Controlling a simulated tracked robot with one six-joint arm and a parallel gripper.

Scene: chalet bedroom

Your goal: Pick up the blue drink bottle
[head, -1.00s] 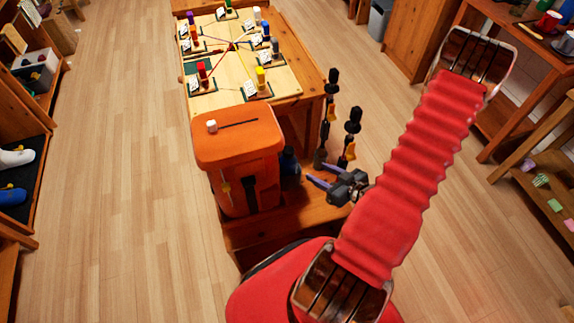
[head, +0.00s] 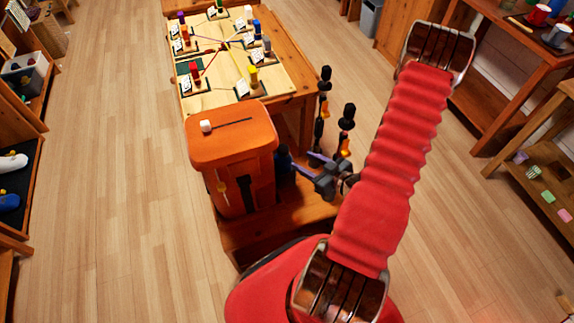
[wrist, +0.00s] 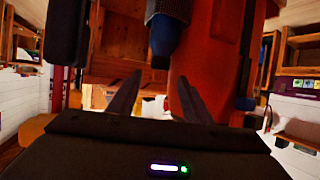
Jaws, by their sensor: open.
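The blue drink bottle (head: 284,163) stands just right of the orange bin on the low wooden bench, partly hidden by the bin. In the wrist view the bottle (wrist: 168,12) shows inverted at the top, its dark cap pointing down in the picture. My gripper (head: 309,165) is just right of the bottle, its purple-grey fingers reaching toward it. In the wrist view the gripper (wrist: 155,95) has its fingers apart with nothing between them, and the bottle lies beyond the tips.
The orange lidded bin (head: 235,150) stands close against the bottle's left side. Two dark upright poles (head: 323,105) stand on the bench behind my gripper. A wooden table (head: 290,95) with a board and several coloured pegs is farther back. The floor at the left is clear.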

